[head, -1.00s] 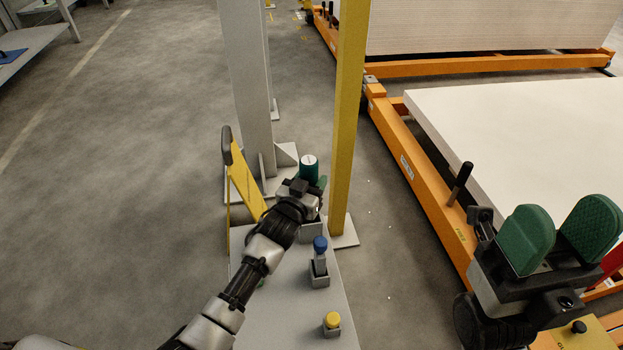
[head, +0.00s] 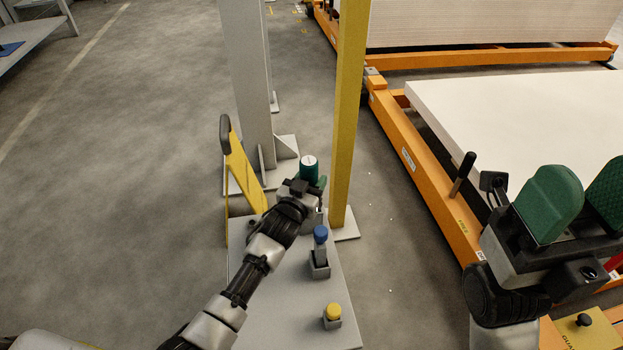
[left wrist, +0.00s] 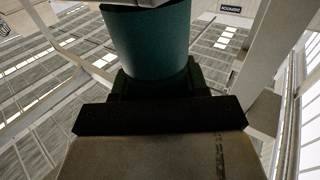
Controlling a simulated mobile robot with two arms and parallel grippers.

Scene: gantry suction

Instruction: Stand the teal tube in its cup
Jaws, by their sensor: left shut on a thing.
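The teal tube (head: 309,167) with a white top stands roughly upright in my left gripper (head: 307,186), at the far end of the grey bench (head: 285,300). In the left wrist view the teal tube (left wrist: 152,45) fills the upper middle, between dark green finger pads. A grey block, perhaps the cup, shows in part (head: 312,218) just below the gripper. The arm hides most of it, so I cannot tell whether the tube's lower end is in it. My right gripper (head: 582,205) is empty, its green fingers apart, at the right.
A blue-capped tube (head: 320,234) stands in a grey cup, and a yellow cap (head: 333,311) shows in another, nearer cup. A yellow post (head: 347,110) rises just right of the bench. An orange frame (head: 420,175) with white panels lies to the right.

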